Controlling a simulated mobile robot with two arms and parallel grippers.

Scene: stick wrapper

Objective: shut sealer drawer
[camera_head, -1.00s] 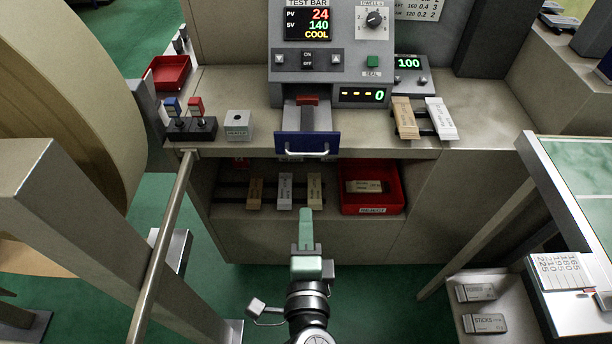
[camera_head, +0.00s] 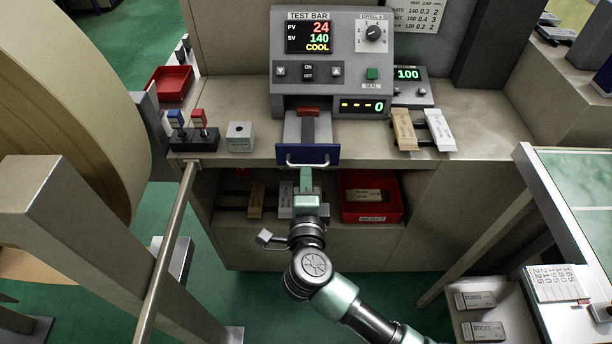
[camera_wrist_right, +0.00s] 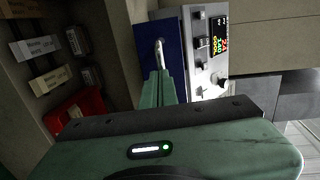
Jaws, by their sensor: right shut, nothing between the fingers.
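The sealer (camera_head: 331,60) is a grey unit with a lit display on the bench. Its drawer stands out towards me, with a blue front (camera_head: 308,154) and a pale bar handle (camera_head: 308,164). A red-topped piece (camera_head: 308,112) shows in the drawer's slot. My right gripper (camera_head: 306,180) is shut and empty, with its tips just at the handle's lower edge. In the right wrist view, the green fingers (camera_wrist_right: 158,88) point at the handle (camera_wrist_right: 160,54) on the blue front (camera_wrist_right: 172,40). I cannot tell whether they touch it. My left gripper is out of view.
Below the bench is a shelf with labelled sticks (camera_head: 256,200) and a red reject bin (camera_head: 371,212). A metal rail (camera_head: 168,250) runs at left.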

